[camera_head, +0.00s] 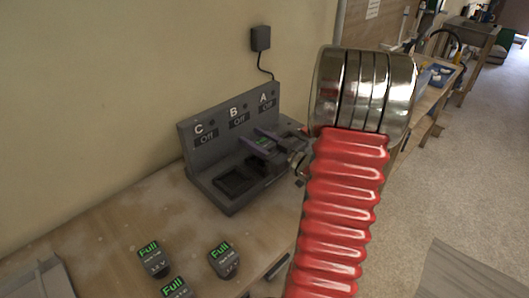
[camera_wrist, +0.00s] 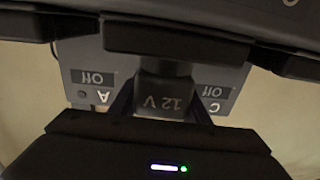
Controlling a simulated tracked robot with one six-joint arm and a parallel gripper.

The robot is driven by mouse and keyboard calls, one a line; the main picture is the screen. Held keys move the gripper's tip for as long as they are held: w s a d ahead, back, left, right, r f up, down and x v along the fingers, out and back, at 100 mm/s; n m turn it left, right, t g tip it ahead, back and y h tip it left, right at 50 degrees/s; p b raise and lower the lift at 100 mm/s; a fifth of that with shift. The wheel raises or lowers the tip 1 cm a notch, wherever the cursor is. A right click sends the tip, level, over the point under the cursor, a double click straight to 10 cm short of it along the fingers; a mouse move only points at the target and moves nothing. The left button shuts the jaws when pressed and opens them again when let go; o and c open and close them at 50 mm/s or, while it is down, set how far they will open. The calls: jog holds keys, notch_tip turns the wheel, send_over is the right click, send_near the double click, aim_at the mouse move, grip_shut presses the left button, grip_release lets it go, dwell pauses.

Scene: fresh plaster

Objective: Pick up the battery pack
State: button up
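A dark battery pack marked "12 V" (camera_wrist: 165,98) sits between the fingers of my gripper (camera_wrist: 162,108) in the wrist view, with a finger close against each side. In the camera_head view my gripper (camera_head: 263,141) has purple fingers and is at the charging station (camera_head: 196,160), in front of label B, with a bit of green display between them. My gripper appears shut on this pack; whether the pack is clear of its slot cannot be told. Three more packs showing "Full" lie on the bench: one (camera_head: 153,260), another (camera_head: 224,262), and one at the bottom edge (camera_head: 175,289).
The station's labels A, B and C all read "Off". The slot below C (camera_head: 236,183) looks empty. A wall adapter (camera_head: 261,39) hangs above with its cable. My red arm covers the right of the bench (camera_head: 110,218). A grey object (camera_head: 42,281) stands at bottom left.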

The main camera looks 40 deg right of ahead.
jog(key=c, duration=0.9)
jog(key=shift+o, duration=0.2)
notch_tip(320, 180, up, 10)
dwell(0.7)
